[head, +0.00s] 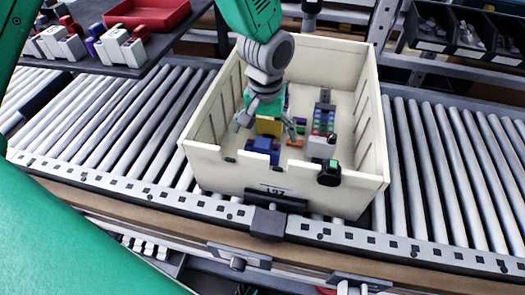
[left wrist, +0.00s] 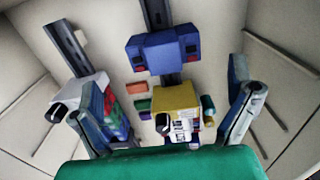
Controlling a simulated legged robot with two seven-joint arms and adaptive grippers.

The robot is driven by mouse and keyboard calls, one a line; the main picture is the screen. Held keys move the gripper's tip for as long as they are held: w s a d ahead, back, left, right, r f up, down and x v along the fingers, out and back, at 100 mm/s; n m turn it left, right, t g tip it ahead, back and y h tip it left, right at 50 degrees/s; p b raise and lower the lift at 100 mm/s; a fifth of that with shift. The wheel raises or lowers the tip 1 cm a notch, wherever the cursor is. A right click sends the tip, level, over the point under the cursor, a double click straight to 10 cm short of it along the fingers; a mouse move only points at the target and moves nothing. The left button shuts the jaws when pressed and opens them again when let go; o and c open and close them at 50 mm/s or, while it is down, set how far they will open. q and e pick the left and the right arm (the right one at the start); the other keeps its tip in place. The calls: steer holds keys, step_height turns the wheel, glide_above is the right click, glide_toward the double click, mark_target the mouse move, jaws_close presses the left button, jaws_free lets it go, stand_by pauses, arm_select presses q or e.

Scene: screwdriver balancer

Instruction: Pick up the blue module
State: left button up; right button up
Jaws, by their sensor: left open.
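The blue module (head: 262,147) is in the cream crate (head: 225,168), near its front wall. In the left wrist view, the blue module (left wrist: 162,52) has dark red ends and sits on a grey rail, beyond a yellow block (left wrist: 175,97). My left gripper (head: 267,128) reaches down into the crate, open, just above and behind the blue module. In the left wrist view, my left gripper (left wrist: 168,100) has its fingers spread on either side of the yellow block, with the blue module farther up the picture. I see nothing held. My right gripper is not in view.
A rail of coloured blocks (head: 323,118) and a white module (head: 320,147) stand on the crate's right side. The crate rests on a roller conveyor (head: 120,118). A dark shelf with a red tray (head: 148,14) is upper left; dark bins (head: 468,35) are upper right.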

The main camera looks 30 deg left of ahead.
mark_target(263, 143)
arm_select(q)
steer(key=shift+w+f, duration=0.1)
steer(key=shift+f, duration=0.75)
steer(key=f, duration=0.4)
steer(key=shift+s+a+f, duration=0.1)
steer(key=shift+s+a, duration=0.05)
steer(key=shift+s, duration=0.2)
steer(key=shift+w+f, duration=0.1)
steer(key=shift+f, duration=0.4)
steer(key=c, duration=1.6)
